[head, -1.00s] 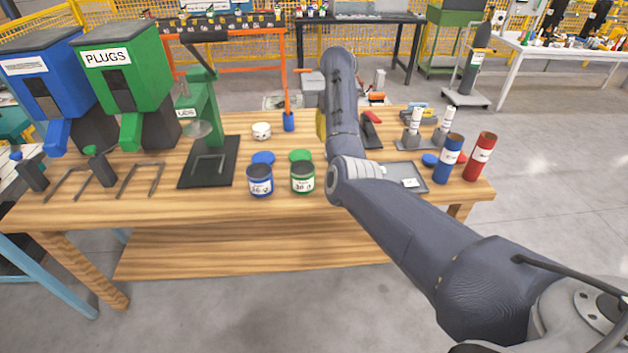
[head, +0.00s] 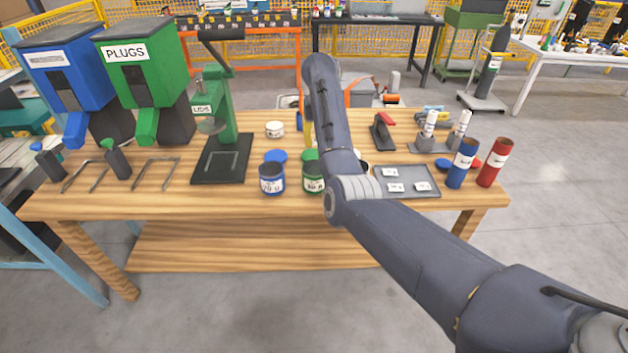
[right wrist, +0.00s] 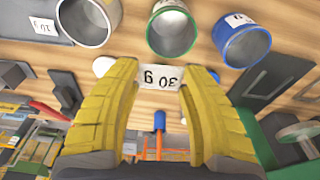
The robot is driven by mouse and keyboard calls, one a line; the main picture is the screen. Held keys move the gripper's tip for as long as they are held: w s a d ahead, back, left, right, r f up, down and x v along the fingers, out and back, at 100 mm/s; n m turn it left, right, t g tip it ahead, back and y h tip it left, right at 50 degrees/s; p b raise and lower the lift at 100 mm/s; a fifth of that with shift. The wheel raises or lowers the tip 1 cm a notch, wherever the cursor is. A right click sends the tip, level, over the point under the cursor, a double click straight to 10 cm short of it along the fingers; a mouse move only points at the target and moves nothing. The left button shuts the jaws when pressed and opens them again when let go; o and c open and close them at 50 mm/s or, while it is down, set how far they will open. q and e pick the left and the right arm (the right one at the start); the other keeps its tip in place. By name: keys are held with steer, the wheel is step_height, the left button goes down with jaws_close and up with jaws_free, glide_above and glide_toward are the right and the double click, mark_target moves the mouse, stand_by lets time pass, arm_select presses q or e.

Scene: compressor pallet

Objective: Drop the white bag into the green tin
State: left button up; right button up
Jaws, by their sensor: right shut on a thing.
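In the head view the green tin (head: 312,184) stands on the bench, partly covered by my right arm. The bag is hidden there behind the arm. My left gripper is not in view.
A blue tin (head: 271,181) stands left of the green one, and a grey tin (right wrist: 90,22) on its other side. Lids lie behind the tins. A grey tray (head: 407,174) with white bags, and blue and red tubes, stand at right. A green stand (head: 222,110) is at left.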

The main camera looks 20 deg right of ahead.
steer(key=shift+f, duration=1.95)
steer(key=o, duration=1)
steer(key=shift+s+a+r, duration=0.1)
steer(key=shift+s+r, duration=0.2)
steer(key=shift+r, duration=1.7)
steer(key=shift+s+r, duration=0.3)
steer(key=shift+r, duration=1.65)
steer(key=shift+s+a+r, duration=0.1)
steer(key=shift+s+r, duration=0.2)
steer(key=shift+r, duration=1.7)
